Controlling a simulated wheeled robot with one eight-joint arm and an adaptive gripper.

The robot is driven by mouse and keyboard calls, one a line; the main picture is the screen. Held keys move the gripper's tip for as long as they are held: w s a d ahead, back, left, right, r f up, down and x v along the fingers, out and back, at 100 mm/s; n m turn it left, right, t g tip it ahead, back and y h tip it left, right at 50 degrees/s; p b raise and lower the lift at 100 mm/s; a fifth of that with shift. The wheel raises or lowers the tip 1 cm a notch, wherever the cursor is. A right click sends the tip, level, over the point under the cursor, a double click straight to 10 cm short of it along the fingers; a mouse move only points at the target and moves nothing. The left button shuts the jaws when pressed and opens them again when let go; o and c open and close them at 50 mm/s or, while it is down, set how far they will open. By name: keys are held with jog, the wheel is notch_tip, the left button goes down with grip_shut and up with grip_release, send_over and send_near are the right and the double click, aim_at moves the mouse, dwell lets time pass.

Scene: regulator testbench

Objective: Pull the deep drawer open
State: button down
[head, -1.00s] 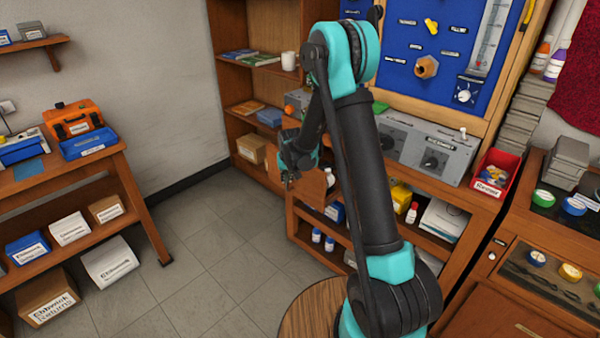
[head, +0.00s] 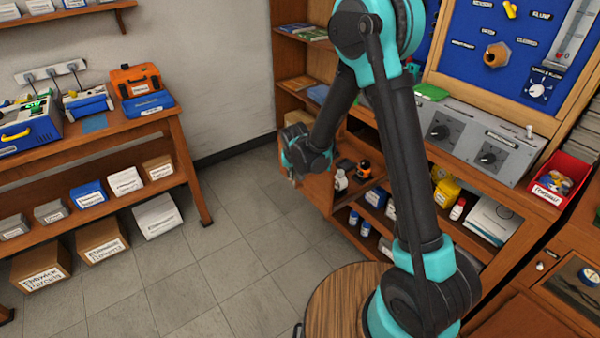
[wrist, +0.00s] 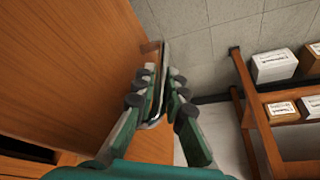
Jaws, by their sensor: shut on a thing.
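The deep drawer (head: 318,192) stands out from the bench with its inside partly showing. A white bottle (head: 341,181) and an orange-and-black item (head: 364,169) are in it. My gripper (head: 293,178) is at the drawer's front, which my arm partly hides. In the wrist view the wooden drawer front (wrist: 70,70) fills the left side. My gripper (wrist: 163,78) is shut around the metal bar handle (wrist: 156,110), with a finger on either side.
Open shelves with bottles (head: 360,222) lie beside the drawer. A side table (head: 190,165) with boxes stands at the left. The tiled floor (head: 235,240) between is clear.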

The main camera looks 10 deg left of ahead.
dwell(0.3)
jog(key=c, duration=1.8)
grip_release()
jog(key=shift+c, duration=0.2)
jog(key=v, duration=1.2)
jog(key=s+d+r+m, duration=0.1)
jog(key=s+d, duration=0.3)
jog(key=d, duration=0.6)
jog(key=s+d+r, duration=0.1)
jog(key=s+d, duration=0.2)
jog(key=d, duration=0.7)
jog(key=s+d+f, duration=0.3)
jog(key=s+d, duration=0.7)
jog(key=s, duration=0.2)
jog(key=shift+s+d+m+h, duration=0.15)
jog(key=shift+d+m+h, duration=0.15)
jog(key=shift+m+h, duration=0.1)
